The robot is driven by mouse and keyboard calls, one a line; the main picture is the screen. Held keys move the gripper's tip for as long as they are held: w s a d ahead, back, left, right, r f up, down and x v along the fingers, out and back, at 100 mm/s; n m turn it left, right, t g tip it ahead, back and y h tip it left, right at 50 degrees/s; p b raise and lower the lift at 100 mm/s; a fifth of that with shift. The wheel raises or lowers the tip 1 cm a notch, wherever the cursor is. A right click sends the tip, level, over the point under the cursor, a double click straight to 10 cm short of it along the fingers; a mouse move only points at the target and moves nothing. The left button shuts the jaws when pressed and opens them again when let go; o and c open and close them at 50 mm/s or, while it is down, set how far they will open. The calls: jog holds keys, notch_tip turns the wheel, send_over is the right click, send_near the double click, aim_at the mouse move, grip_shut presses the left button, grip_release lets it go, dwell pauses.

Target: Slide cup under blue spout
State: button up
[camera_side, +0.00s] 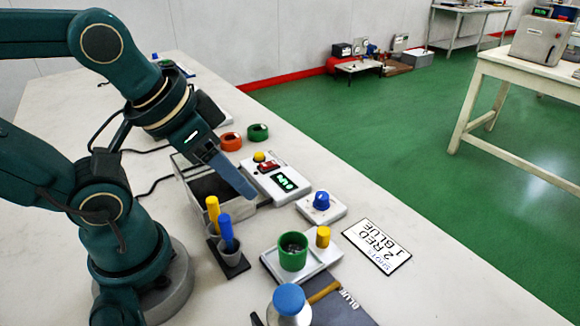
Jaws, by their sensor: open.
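A green cup (293,251) with dark contents stands upright on a white tray (330,259), beside a short yellow cylinder (323,237). A bottle with a blue cap (289,299) stands at the near edge of the picture, in front of the cup. A dark mat (350,311) with partly hidden lettering that starts "BLU" lies beside it. I cannot make out a blue spout for sure. My gripper (250,192) is open and empty, hanging beyond the cup and to its left, apart from it. Its fingers overlap in this view.
Holders with yellow and blue sticks (227,232) stand left of the cup.

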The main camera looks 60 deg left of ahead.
jog(key=shift+o, duration=0.7)
jog(key=n+g, duration=0.3)
jog(key=g, duration=0.2)
send_over(324, 231)
notch_tip(324, 231, down, 8)
jog(key=shift+w+a+f, duration=0.1)
jog(key=shift+w, duration=0.05)
jog(key=shift+s+f+g, duration=0.2)
jog(key=shift+f+g, duration=0.1)
jog(key=shift+f, duration=2.4)
jog(key=shift+c, duration=0.3)
